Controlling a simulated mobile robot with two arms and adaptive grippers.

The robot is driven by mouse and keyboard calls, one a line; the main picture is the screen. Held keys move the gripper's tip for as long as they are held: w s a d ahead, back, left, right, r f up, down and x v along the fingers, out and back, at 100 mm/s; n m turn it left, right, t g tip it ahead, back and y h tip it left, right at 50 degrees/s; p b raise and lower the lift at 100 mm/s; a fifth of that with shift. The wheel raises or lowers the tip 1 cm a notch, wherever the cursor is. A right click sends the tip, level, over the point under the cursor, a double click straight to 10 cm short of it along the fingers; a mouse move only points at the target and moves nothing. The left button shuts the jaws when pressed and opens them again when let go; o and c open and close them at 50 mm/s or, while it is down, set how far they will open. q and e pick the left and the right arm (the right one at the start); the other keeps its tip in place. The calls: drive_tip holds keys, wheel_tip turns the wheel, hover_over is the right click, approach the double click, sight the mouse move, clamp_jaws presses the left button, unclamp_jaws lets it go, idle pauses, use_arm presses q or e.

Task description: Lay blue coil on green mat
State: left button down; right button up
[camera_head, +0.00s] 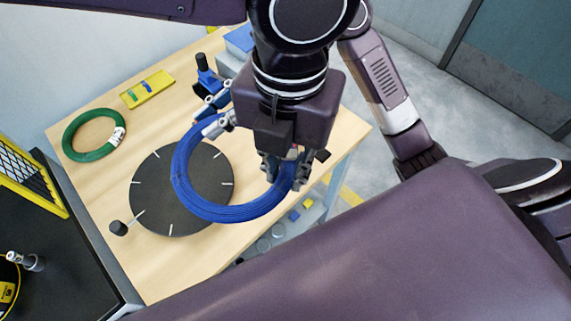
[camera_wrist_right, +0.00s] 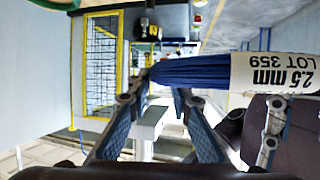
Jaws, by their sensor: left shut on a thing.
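The blue coil (camera_head: 238,212) is tilted above the black round disc (camera_head: 150,190). My left gripper (camera_head: 285,168) is shut on the coil's right side. My right gripper (camera_head: 218,112) is at the coil's upper part, partly hidden by the arm. In the right wrist view its blue-padded fingers (camera_wrist_right: 165,88) stand apart, with the blue coil (camera_wrist_right: 195,70) across their tips; the contact is unclear. The coil's white label (camera_wrist_right: 275,72) reads 2.5 mm LOT 359. I cannot make out a green mat in either view.
A green coil (camera_head: 70,143) lies on the wooden table (camera_head: 75,190) at left. A yellow tray (camera_head: 147,90) with small pieces is behind it. A dark knob (camera_head: 118,228) stands beside the disc. A yellow mesh panel (camera_head: 25,180) is at far left.

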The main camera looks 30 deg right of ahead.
drive_tip(key=o, duration=0.5)
drive_tip(key=shift+d, duration=0.1)
